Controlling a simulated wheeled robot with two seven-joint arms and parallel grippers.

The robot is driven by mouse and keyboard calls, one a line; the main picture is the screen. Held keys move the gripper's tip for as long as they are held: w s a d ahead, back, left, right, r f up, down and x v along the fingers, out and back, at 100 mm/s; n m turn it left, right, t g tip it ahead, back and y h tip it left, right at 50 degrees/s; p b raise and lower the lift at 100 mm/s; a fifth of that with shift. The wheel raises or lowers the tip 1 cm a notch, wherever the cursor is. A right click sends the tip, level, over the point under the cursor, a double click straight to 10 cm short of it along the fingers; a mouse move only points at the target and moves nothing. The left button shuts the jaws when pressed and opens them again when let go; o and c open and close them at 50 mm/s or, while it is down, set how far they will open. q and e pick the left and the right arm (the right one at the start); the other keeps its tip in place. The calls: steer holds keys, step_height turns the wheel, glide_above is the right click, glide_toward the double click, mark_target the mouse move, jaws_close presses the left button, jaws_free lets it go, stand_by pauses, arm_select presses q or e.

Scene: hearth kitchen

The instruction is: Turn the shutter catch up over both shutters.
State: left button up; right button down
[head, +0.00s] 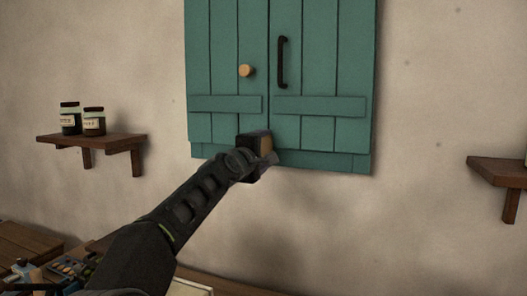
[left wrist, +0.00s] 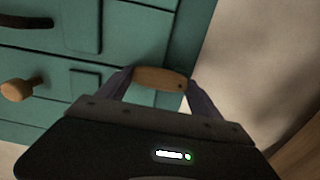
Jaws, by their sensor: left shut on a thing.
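Two teal plank shutters hang on the wall in the head view: the left shutter (head: 226,50) has a round wooden knob (head: 246,70), and the right shutter (head: 335,60) has a black handle (head: 283,62). Both look closed, with a thin seam between them. My left gripper (head: 262,148) is at the bottom of the seam, shut on the wooden catch (left wrist: 160,78). In the left wrist view the catch lies between the fingers, roughly in line with the black handle (left wrist: 25,22), and a dark dot shows near one end. The fingers partly hide its ends. My right gripper is out of view.
A wall shelf (head: 92,139) with two dark jars stands left of the shutters. Another shelf (head: 495,172) is at the right edge. A wooden surface (head: 25,240) with small items is at the lower left.

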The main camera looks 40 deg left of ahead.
arm_select(q)
steer(key=o, duration=2.1)
steer(key=shift+s, duration=0.1)
steer(key=v, duration=0.7)
steer(key=shift+s+d, duration=0.15)
steer(key=shift+s, duration=0.15)
